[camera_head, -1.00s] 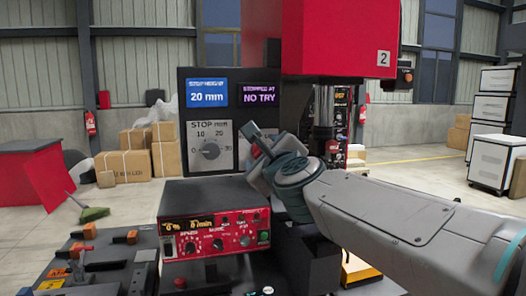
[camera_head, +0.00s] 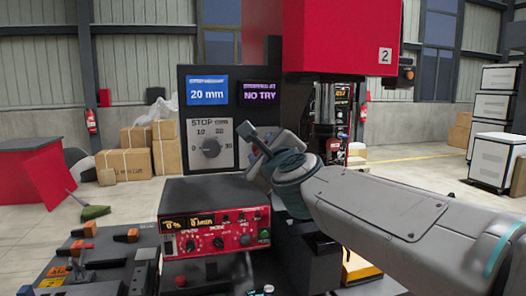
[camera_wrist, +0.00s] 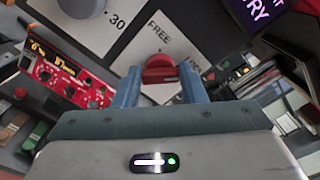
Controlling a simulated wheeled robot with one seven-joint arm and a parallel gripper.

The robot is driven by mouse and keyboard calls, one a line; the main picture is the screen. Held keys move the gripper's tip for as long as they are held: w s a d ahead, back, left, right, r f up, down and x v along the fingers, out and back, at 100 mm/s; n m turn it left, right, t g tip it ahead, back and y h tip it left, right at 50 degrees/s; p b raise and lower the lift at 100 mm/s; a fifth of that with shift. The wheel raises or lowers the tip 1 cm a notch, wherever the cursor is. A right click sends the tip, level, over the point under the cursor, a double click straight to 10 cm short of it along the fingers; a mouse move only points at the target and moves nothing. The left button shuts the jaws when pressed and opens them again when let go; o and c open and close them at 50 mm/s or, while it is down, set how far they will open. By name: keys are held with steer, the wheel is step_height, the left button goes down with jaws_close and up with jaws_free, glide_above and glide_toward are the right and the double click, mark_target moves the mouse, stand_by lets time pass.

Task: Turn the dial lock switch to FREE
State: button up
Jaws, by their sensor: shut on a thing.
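The dial lock switch is a red knob (camera_wrist: 160,70) on a light plate (camera_wrist: 150,38) marked FREE, with a second word partly covered by my gripper. In the wrist view my gripper (camera_wrist: 160,92) has its two blue fingers on either side of the red knob, shut on it. The FREE label (camera_wrist: 160,33) lies beyond the knob. In the head view my gripper (camera_head: 255,142) is at the right part of the black panel (camera_head: 228,90), and it hides the switch there. The knob's exact pointing direction is hard to tell.
Left of the switch is the STOP dial (camera_head: 210,147), with its scale in mm. Above are a blue 20 mm display (camera_head: 207,91) and a purple NO TRY display (camera_head: 260,92). A red control box (camera_head: 215,218) sits below. The red machine head (camera_head: 335,38) overhangs at right.

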steer(key=shift+f+n+b, duration=0.15)
steer(key=shift+n+b, duration=0.25)
steer(key=shift+n, duration=2.45)
steer(key=shift+f+n+b, duration=0.15)
steer(key=shift+n+b, duration=0.25)
steer(key=shift+n, duration=2.5)
steer(key=shift+f+n+b, duration=0.15)
steer(key=shift+n+b, duration=0.25)
steer(key=shift+n, duration=2.45)
steer(key=o, duration=1)
